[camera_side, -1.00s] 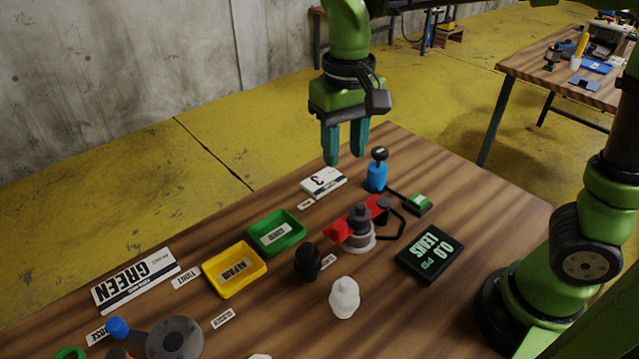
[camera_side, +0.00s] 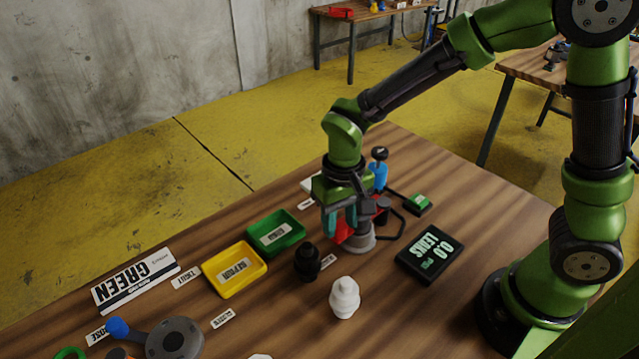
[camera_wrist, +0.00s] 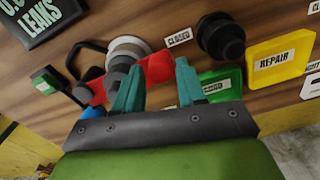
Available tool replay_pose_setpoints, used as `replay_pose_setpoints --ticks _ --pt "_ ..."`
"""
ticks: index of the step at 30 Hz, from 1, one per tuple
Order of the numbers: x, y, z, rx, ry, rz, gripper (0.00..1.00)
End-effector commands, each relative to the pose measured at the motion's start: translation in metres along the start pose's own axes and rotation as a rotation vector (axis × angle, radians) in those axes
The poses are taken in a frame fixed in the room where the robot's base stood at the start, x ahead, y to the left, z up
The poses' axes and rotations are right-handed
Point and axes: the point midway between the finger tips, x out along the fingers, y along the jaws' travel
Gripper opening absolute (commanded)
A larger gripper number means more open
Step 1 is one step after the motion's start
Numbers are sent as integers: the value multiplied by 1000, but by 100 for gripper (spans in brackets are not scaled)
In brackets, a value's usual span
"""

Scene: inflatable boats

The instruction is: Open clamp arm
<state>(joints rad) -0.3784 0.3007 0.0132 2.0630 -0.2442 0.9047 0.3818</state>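The red clamp arm (camera_side: 345,235) lies across a grey-and-white round fixture (camera_side: 359,243) on the bench. In the wrist view the clamp arm (camera_wrist: 158,70) shows as a red bar with a rounded end, and the fixture (camera_wrist: 128,48) is just above it. My gripper (camera_side: 346,228) points down at the clamp. In the wrist view its teal fingers (camera_wrist: 160,66) stand apart with the red rounded end in the gap. I cannot tell whether either finger touches it. In the side view the fingers and hand partly hide the clamp arm.
A black valve (camera_side: 308,261) and a white valve (camera_side: 344,298) stand close by. A green tray (camera_side: 297,233) and a yellow tray (camera_side: 260,274) lie to the left. A LEAKS display (camera_side: 407,265) is at right, a blue-bodied pump (camera_side: 377,176) behind. A "CLOSED" label (camera_wrist: 178,38) lies near the fixture.

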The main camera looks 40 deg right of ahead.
Motion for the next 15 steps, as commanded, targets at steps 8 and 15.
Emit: replay_pose_setpoints --ticks 8,15 --pt "2 0 0 0 -1 0 40" --pt "2 0 0 0 0 0 8"
